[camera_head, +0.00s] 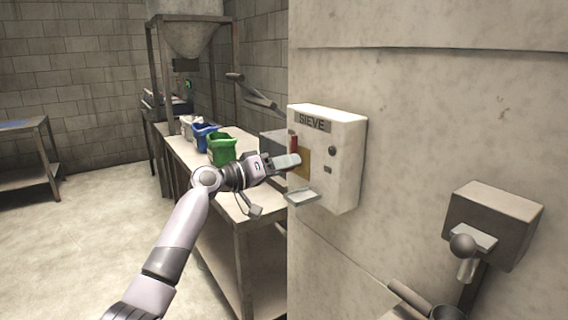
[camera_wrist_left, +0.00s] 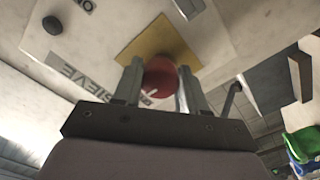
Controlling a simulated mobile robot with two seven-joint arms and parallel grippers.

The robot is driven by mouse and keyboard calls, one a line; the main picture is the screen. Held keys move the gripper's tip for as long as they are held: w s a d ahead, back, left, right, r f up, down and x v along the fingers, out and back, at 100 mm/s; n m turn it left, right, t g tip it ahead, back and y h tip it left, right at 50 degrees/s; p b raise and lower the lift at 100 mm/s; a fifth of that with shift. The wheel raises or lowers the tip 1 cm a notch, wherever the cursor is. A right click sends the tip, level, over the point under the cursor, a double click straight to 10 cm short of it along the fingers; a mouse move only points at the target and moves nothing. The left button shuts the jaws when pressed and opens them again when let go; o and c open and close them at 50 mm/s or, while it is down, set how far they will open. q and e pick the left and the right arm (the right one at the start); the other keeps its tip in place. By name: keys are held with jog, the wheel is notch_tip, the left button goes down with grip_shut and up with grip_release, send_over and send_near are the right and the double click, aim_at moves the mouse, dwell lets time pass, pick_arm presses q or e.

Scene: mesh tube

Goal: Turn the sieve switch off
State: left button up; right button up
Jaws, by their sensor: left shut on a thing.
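The sieve switch box (camera_head: 343,140) is a pale box on the wall, labelled SIEVE, with a red switch handle (camera_head: 294,141) over a yellow plate. My left gripper (camera_head: 294,161) is at this handle in the head view and covers part of it. In the left wrist view, the round red handle (camera_wrist_left: 160,78) sits between the two fingers of my left gripper (camera_wrist_left: 161,72), which are shut on it. The yellow plate (camera_wrist_left: 150,43) shows behind the handle.
Green (camera_head: 222,149) and blue (camera_head: 204,136) containers stand on a long table (camera_head: 182,152) behind my left arm. A metal hopper (camera_head: 185,40) stands at the back. Open floor lies to the left.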

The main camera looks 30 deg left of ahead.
pick_arm(q)
jog(key=shift+d+f, duration=0.1)
jog(key=shift+f, duration=0.15)
jog(key=o, duration=1.1)
jog(key=shift+c, duration=0.2)
jog(key=shift+r, duration=0.1)
jog(key=shift+s, duration=0.1)
jog(key=b+v, duration=0.1)
jog(key=v, duration=0.6)
jog(key=shift+b, duration=0.35)
